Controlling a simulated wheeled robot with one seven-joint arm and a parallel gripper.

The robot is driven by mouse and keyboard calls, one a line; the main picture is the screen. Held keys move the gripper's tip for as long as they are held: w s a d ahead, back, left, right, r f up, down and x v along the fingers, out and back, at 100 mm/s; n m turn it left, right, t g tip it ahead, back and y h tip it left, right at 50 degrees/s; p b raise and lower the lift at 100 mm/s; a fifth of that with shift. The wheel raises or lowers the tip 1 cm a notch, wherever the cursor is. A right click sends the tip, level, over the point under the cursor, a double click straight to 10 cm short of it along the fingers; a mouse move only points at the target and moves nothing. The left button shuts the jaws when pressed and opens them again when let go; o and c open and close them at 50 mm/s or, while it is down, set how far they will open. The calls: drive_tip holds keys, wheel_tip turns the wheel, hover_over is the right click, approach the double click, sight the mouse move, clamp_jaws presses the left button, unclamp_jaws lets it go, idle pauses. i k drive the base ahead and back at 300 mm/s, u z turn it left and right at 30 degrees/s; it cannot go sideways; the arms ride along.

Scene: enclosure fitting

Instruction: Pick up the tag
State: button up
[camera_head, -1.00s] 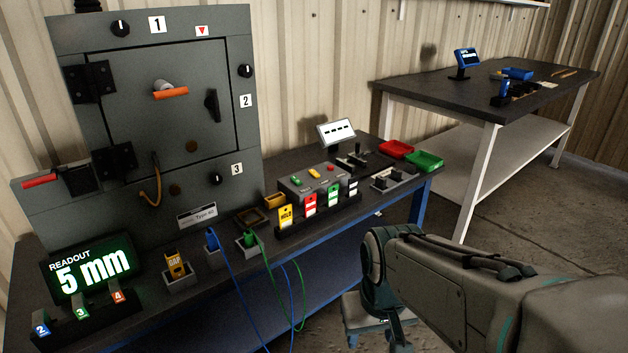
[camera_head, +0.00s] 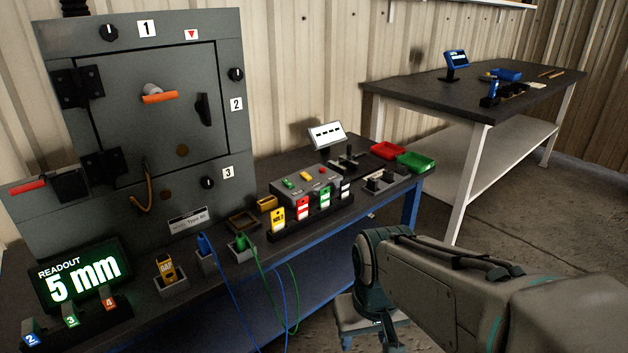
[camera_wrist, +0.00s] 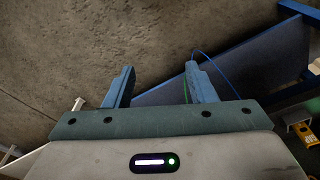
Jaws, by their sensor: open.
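Several upright tags stand in a black rack (camera_head: 310,220) at the front of the bench. They are a yellow tag (camera_head: 278,219) with dark lettering, a red tag (camera_head: 302,208), a green tag (camera_head: 325,198) and a whitish one (camera_head: 345,189) at the right end. My gripper (camera_wrist: 160,66) shows in the wrist view with its two blue fingers wide apart and nothing between them. It points over floor and the bench's lower shelf, away from the tags. In the head view my gripper is hidden or out of frame below my arm.
A grey enclosure (camera_head: 215,130) with an orange handle stands at the left. A readout (camera_head: 82,278) says 5 mm. Blue and green cables (camera_head: 262,275) hang off the bench front. Red (camera_head: 387,150) and green (camera_head: 417,162) trays sit at the bench's right end. Another table (camera_head: 425,98) stands behind.

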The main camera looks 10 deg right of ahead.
sight(324, 194)
drive_tip(key=u, duration=0.05)
drive_tip(key=k, duration=0.55)
drive_tip(key=z, duration=0.45)
drive_tip(key=i, duration=1.95)
drive_tip(key=u, duration=0.8)
